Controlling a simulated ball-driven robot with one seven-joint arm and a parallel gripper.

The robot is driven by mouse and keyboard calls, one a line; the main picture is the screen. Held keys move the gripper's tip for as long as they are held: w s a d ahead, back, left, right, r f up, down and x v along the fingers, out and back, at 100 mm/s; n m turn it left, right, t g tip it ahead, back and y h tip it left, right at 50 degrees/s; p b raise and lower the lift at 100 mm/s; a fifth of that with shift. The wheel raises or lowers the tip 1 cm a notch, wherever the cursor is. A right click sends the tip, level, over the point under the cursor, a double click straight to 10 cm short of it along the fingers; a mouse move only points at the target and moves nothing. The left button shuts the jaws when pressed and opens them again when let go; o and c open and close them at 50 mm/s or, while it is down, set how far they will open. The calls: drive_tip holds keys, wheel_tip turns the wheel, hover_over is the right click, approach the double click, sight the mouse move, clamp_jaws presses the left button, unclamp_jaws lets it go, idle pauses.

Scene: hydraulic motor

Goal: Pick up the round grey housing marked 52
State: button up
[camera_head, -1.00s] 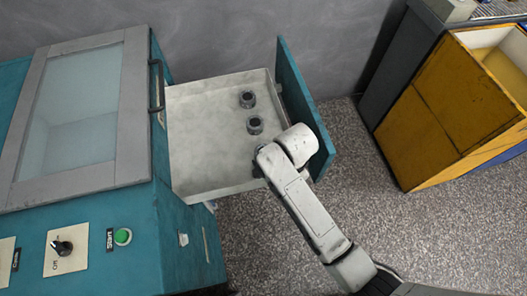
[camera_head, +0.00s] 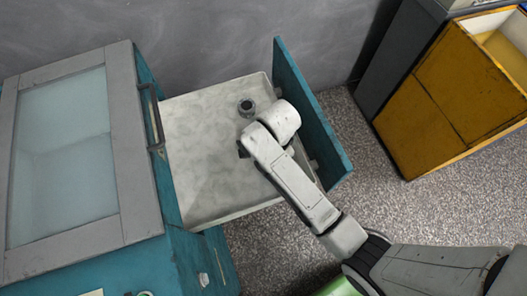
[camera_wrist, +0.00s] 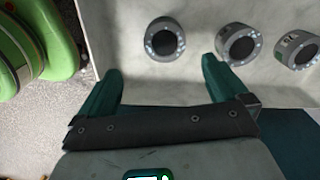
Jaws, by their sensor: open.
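Three round grey housings with dark round openings and bright bolts around their rims sit in a row in the pale drawer: a left one (camera_wrist: 165,40), a middle one (camera_wrist: 238,44) and a right one (camera_wrist: 297,47) cut by the frame edge. The middle and right ones carry small markings on their sides, too small to read surely, so I cannot tell which is 52. In the head view one housing (camera_head: 247,107) shows; my arm hides the others.
The pale drawer (camera_head: 200,150) is pulled out from a teal cabinet (camera_head: 165,255); its teal front panel (camera_head: 308,110) stands close beside my arm. A yellow cabinet (camera_head: 450,100) stands at the right. A green rounded object (camera_wrist: 35,45) is at the wrist view's left.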

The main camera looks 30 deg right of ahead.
drive_tip(key=shift+w+f, duration=0.1)
drive_tip(key=shift+w, duration=0.2)
drive_tip(key=shift+w+f, duration=0.1)
drive_tip(key=shift+f, duration=0.25)
wheel_tip(320, 180, down, 10)
drive_tip(key=shift+a+r+b, duration=0.1)
drive_tip(key=shift+a+b, duration=0.05)
drive_tip(key=shift+b, duration=0.2)
drive_tip(key=shift+c, duration=0.5)
drive_tip(key=c, duration=1.3)
drive_tip(key=shift+r, duration=0.1)
